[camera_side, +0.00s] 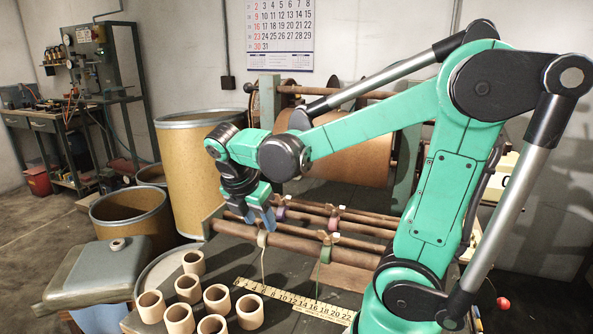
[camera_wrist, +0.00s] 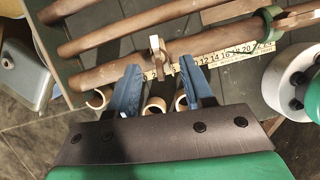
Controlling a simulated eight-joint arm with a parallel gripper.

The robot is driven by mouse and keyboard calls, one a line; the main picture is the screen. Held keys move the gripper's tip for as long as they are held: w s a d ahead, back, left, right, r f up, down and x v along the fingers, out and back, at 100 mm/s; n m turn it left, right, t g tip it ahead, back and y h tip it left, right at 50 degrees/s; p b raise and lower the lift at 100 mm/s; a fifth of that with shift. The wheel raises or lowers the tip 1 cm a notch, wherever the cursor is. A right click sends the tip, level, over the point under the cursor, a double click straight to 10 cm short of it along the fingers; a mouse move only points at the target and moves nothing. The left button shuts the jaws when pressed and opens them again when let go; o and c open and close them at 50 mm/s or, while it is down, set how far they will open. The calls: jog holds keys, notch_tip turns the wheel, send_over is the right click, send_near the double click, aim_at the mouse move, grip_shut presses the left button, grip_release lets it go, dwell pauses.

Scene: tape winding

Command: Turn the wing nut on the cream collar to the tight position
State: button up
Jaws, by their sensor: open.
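The cream collar (camera_side: 262,239) sits on the front brown rod, just under my gripper (camera_side: 261,226) in the side view. My gripper's blue fingers (camera_wrist: 160,72) are spread apart, with the collar and wing nut in line with the gap, a little beyond the tips. The gripper is open and holds nothing. In the side view the fingers hide most of the wing nut, and I cannot tell whether they touch it.
A green collar (camera_side: 326,251) sits farther right on the front rod; purple (camera_side: 280,213) and pink (camera_side: 338,212) collars are on rods behind. A yellow ruler (camera_side: 290,299) and several cardboard rings (camera_side: 215,298) lie on the bench in front. Large drums (camera_side: 196,175) stand left.

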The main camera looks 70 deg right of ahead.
jog(key=shift+f, duration=0.1)
grip_shut()
jog(key=shift+m, duration=0.4)
jog(key=m, duration=0.1)
jog(key=m+g, duration=0.1)
jog(key=m, duration=0.1)
jog(key=shift+w+d+y, duration=0.1)
jog(key=shift+w+y, duration=0.15)
jog(key=shift+y, duration=0.05)
jog(key=m, duration=0.1)
jog(key=m+g, duration=0.1)
jog(key=m, duration=0.1)
jog(key=m+y, duration=0.1)
jog(key=shift+w+d+g, duration=0.2)
jog(key=shift+w+g, duration=0.05)
jog(key=shift+g, duration=0.05)
jog(key=m, duration=0.1)
jog(key=m+y, duration=0.1)
jog(key=m, duration=0.1)
jog(key=m+g, duration=0.1)
jog(key=m, duration=0.1)
jog(key=shift+w+d+y, duration=0.15)
jog(key=shift+d+y, duration=0.1)
jog(key=shift+y, duration=0.05)
jog(key=shift+d+m+y, duration=0.25)
jog(key=shift+m+y, duration=0.45)
jog(key=shift+m, duration=1.1)
